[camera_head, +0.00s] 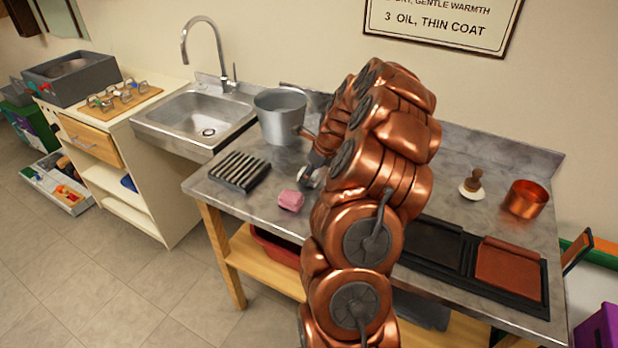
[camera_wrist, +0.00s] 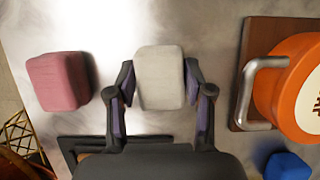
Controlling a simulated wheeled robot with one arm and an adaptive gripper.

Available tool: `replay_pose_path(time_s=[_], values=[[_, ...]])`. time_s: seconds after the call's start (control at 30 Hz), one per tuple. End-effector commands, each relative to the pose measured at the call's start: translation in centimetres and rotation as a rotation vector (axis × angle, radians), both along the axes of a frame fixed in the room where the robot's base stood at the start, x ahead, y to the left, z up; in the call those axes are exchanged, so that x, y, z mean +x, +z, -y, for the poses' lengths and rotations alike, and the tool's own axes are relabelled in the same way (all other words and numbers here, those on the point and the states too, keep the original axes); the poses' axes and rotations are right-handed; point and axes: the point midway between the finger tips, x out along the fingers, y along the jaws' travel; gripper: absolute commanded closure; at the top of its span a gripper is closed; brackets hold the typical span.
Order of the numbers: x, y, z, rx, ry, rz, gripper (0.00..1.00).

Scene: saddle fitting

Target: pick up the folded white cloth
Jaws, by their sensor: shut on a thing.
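The folded white cloth (camera_wrist: 160,78) is a pale grey-white pad with rounded corners in the wrist view. It sits between the two dark, purple-lined fingers of my gripper (camera_wrist: 160,90), which are shut on its left and right sides. I cannot tell whether it touches the worktop or is raised.
A grey pot (camera_head: 280,115) and a slatted dark rack (camera_head: 240,171) stand on the worktop's left half. An orange round thing (camera_wrist: 297,85) on a wooden board (camera_wrist: 250,60) is close on the right. A copper pan (camera_head: 526,199) and brush (camera_head: 473,184) stand far right.

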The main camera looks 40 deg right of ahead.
Motion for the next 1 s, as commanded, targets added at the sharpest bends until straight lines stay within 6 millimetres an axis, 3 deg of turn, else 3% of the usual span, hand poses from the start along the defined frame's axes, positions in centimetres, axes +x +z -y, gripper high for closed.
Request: replay_pose_path(time_s=[0.2,0.53,0.87,1.0], values=[[0.0,0.0,0.0,0.000,0.000,0.000,0.83],[0.0,0.4,0.0,-0.001,0.001,0.000,0.83],[0.0,3.3,0.1,-0.003,0.000,0.001,0.83],[-0.9,3.6,-0.3,0.001,0.000,0.000,0.83]])
